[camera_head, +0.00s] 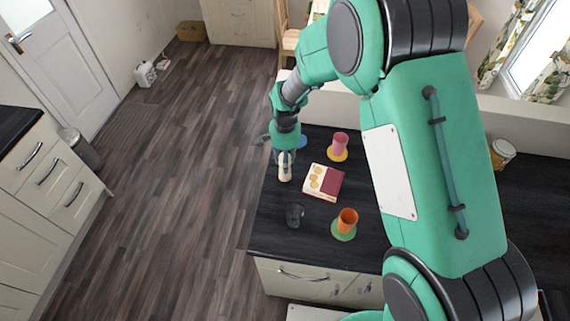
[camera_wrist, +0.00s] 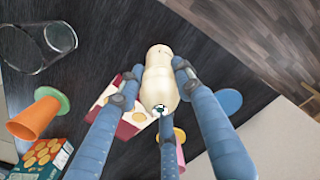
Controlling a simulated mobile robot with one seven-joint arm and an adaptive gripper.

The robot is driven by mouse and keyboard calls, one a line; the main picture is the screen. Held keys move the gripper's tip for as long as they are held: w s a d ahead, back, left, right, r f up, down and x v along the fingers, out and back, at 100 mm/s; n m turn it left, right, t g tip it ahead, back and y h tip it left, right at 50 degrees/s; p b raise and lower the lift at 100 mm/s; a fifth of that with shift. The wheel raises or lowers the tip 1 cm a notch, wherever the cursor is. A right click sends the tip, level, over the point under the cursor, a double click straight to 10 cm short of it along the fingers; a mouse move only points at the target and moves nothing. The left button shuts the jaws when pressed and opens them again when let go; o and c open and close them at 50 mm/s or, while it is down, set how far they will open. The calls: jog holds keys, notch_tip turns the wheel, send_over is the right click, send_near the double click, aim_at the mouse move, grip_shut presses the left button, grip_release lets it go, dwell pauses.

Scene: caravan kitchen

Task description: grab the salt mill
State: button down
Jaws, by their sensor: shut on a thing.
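The salt mill (camera_wrist: 158,80) is cream-coloured with a rounded, waisted body and a small metal knob at one end. In the wrist view it lies between the blue fingers of my gripper (camera_wrist: 155,90), which is shut on it. In the head view the mill (camera_head: 285,167) shows below my gripper (camera_head: 285,160), over the left part of the dark counter. Whether its base touches the counter is hard to tell.
On the dark counter (camera_head: 270,218) are a red-and-cream box (camera_head: 325,181), a pink cup (camera_head: 340,144), an orange cup (camera_head: 347,219) on a green disc and a clear glass (camera_head: 294,214). A blue disc (camera_wrist: 229,101) lies near the mill. A jar (camera_head: 502,153) stands at the right.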

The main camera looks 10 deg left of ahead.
notch_tip(320, 180, up, 9)
jog(key=shift+r, duration=0.1)
dwell(0.4)
dwell(0.5)
